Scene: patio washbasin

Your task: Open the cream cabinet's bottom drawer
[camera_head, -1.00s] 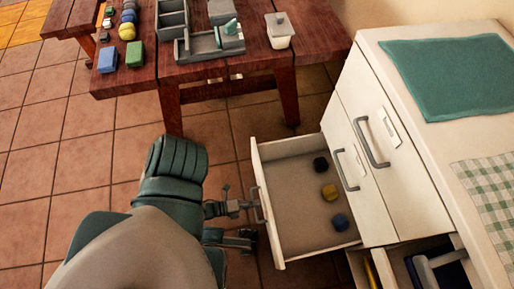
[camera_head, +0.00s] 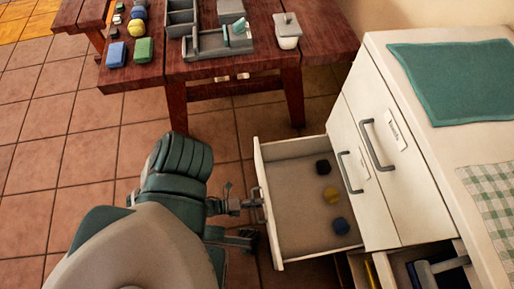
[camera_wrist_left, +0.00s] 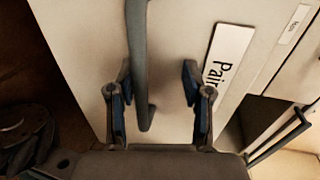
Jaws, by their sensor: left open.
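The cream cabinet (camera_head: 424,189) stands at the right in the head view. Its bottom drawer (camera_head: 300,200) is pulled well out to the left. My left gripper (camera_head: 258,204) is at the drawer's front. In the wrist view my left gripper (camera_wrist_left: 157,88) is open, with its fingers on either side of the dark bar handle (camera_wrist_left: 138,60). A white label (camera_wrist_left: 228,55) is beside the handle, partly hidden by a finger. My right gripper is not in view.
Another open compartment (camera_head: 398,272) with a grey-and-blue item is at the lower right. A red wooden table (camera_head: 222,68) with trays and small blocks stands at the back. Tiled floor (camera_head: 75,160) is free at the left.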

